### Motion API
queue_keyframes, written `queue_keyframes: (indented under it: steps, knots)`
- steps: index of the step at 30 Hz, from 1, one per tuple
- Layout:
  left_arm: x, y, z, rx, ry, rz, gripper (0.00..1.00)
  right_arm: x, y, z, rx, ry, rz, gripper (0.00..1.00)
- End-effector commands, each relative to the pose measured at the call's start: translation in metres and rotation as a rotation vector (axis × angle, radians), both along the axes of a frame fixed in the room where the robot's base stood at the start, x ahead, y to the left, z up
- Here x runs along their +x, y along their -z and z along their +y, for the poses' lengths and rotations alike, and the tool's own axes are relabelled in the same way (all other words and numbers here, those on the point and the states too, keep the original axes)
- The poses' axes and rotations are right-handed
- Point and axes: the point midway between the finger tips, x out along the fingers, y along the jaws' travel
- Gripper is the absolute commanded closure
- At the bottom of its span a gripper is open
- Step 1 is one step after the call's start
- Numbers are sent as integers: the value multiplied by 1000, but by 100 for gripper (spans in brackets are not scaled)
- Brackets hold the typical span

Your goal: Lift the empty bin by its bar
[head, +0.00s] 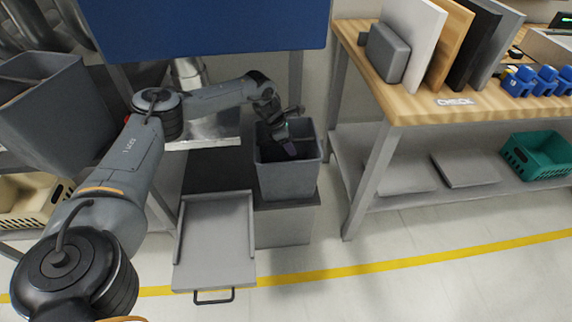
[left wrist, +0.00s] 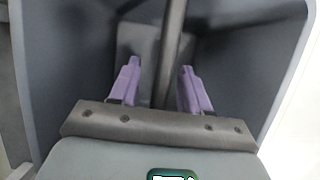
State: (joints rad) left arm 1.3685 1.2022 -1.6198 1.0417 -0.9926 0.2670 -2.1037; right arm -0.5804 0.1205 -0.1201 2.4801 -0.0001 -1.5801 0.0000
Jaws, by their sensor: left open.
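The grey bin (head: 288,182) stands upright on a grey block beside a pull-out tray in the head view. Its inside, seen in the left wrist view (left wrist: 60,60), shows no contents, though my gripper covers part of it. The bar (left wrist: 173,45) runs from the top of the left wrist view down between my two purple fingers. My left gripper (head: 287,148) reaches down into the bin's mouth. In the left wrist view my left gripper (left wrist: 160,66) is open, with one finger on each side of the bar and visible gaps. My right gripper is out of view.
A grey tray with a handle (head: 215,245) lies left of the bin. A wooden workbench (head: 425,108) with upright boards stands to the right, with a green basket (head: 545,155) on its lower shelf. Another grey bin (head: 55,120) is at far left. The front floor is clear.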

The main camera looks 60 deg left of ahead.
Motion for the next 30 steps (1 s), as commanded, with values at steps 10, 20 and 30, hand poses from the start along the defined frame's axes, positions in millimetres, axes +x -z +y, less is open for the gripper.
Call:
queue_keyframes:
  steps: [10, 20, 30]
  knots:
    - [0, 2, 0, 0, 0, -1, 53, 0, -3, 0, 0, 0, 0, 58]
    - [0, 2, 0, 0, 0, -1, 76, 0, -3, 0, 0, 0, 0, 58]
    - [0, 2, 0, 0, 0, -1, 100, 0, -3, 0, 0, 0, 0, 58]
